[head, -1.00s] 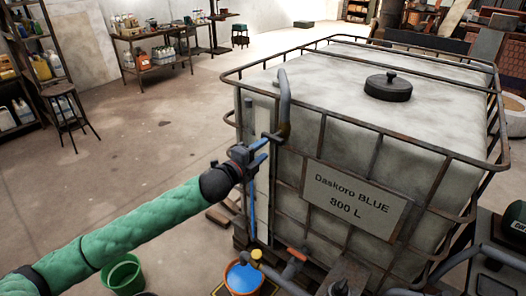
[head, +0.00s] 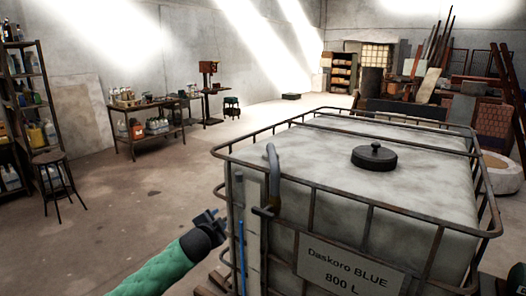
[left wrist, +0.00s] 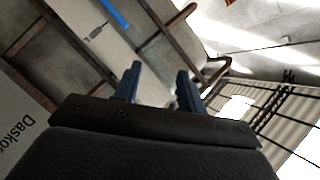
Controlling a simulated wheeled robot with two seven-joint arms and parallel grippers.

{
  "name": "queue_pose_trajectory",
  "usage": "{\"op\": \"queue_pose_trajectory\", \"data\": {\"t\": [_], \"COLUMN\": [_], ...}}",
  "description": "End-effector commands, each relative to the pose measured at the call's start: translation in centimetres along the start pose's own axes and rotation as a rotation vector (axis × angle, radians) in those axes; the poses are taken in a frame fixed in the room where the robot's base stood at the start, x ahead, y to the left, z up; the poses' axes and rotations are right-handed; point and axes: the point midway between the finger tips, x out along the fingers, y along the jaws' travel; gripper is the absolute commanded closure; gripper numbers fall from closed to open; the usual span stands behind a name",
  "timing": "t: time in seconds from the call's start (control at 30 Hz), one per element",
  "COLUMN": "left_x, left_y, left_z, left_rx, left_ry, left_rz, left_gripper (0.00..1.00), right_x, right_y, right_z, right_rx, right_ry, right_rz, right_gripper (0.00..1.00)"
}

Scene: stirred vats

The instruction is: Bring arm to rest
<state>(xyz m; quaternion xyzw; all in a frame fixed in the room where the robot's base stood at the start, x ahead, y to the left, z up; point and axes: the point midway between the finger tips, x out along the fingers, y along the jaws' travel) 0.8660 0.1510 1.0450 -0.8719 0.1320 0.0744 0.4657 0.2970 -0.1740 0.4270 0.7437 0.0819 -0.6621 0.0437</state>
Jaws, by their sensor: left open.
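My left arm, in a green sleeve, comes in from the bottom left of the head view. Its gripper (head: 212,217) is in the air just left of the caged tank, apart from it. In the left wrist view the gripper's two fingers (left wrist: 158,88) stand apart with nothing between them. The white tank (head: 400,185) has a rusty metal cage, a black lid (head: 374,157) and a plate (head: 345,272) reading "Daskoro BLUE 800 L". A grey curved pipe (head: 273,170) rises at its near left corner.
A blue strip (head: 241,258) runs down the tank's left corner. Open concrete floor (head: 130,215) lies left of the tank. A stool (head: 55,185), a shelf rack (head: 25,110) and a workbench with bottles (head: 150,125) stand farther left and back.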

Motion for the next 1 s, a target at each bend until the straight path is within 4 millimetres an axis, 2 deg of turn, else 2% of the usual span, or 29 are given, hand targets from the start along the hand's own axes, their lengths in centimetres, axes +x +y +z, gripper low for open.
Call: {"op": "queue_pose_trajectory", "data": {"t": [0.17, 0.27, 0.37, 0.53, 0.77, 1.0], "left_x": [1.1, 1.3, 1.2, 0.0, -3.6, -9.8], "left_y": [2.8, 5.3, 8.7, 15.6, 25.9, 36.9], "left_z": [4.1, 6.8, 10.1, 15.7, 22.7, 28.8], "left_rx": [-0.144, -0.225, -0.308, -0.435, -0.567, -0.683], "left_ry": [-0.109, -0.175, -0.252, -0.380, -0.537, -0.684], "left_rz": [0.037, 0.066, 0.101, 0.168, 0.262, 0.350], "left_gripper": [0.59, 0.59, 0.59, 0.59, 0.59, 0.59], "right_x": [0.0, 0.0, 0.0, 0.0, 0.0, 0.0], "right_y": [0.0, 0.0, 0.0, 0.0, 0.0, 0.1], "right_z": [0.0, 0.0, 0.0, -0.1, -0.1, -0.1], "right_rx": [0.000, 0.000, 0.000, 0.000, 0.000, 0.000], "right_ry": [0.000, 0.000, 0.001, 0.001, 0.001, 0.001], "right_rz": [0.000, 0.000, 0.000, 0.000, 0.000, 0.001], "right_gripper": [0.59, 0.59, 0.59, 0.59, 0.59, 0.59]}}
